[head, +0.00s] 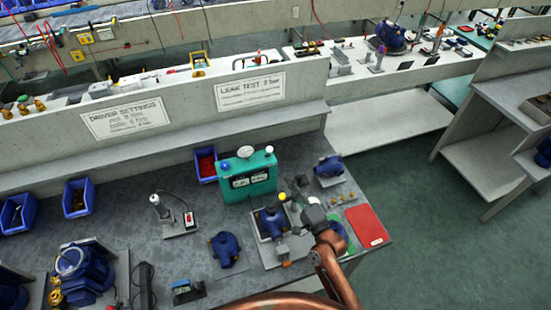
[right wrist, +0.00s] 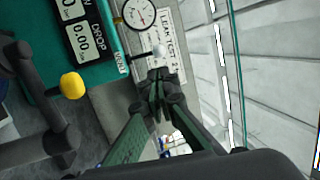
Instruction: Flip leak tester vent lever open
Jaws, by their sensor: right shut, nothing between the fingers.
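The leak tester (head: 240,185) is a teal box with two displays and a round gauge on top, standing on the dark bench. Its vent lever has a white ball knob (head: 269,149) at the top right corner. In the right wrist view the knob (right wrist: 159,50) stands out beside the "VENT" label on the tester's edge. My right gripper (right wrist: 158,88) is shut and empty, its tips close to the knob; I cannot tell whether they touch. In the head view my right gripper (head: 300,201) is in front of the tester's right side, small and partly hidden. My left gripper is not in view.
A fixture with a blue pump (head: 272,222) and a yellow-knobbed handle (right wrist: 72,86) stands close to my right gripper. A red tray (head: 367,226) lies to the right. A blue pump part (head: 226,249) and blue bins (head: 77,198) are to the left. A low wall is behind.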

